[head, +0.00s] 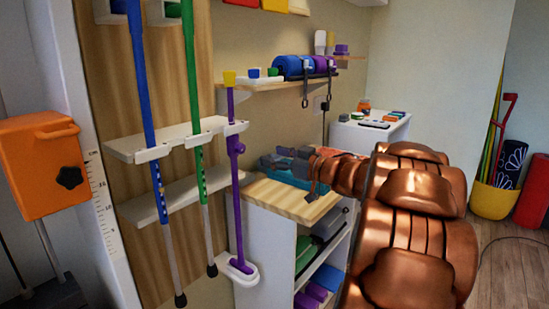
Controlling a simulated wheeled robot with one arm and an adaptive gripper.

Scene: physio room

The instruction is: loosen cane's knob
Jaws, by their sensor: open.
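A purple cane (234,194) stands upright at the right end of the white wall rack, its foot in a white holder (239,271). It has a yellow top (229,79) and a purple knob-like bulge (236,146) on its shaft just below the rack's upper shelf. A blue cane (145,92) and a green cane (192,92) hang to its left in the same rack. My gripper (276,164) is open, pointing left, to the right of the purple cane and apparently apart from it. Its fingertips are small and partly blend with a teal thing behind them.
The white rack shelf (125,148) juts from a wooden panel. A wooden-topped cabinet (276,198) stands below my gripper, with a teal tray (292,178) on top. A wall shelf (270,84) hangs above. An orange box (40,160) is at far left.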

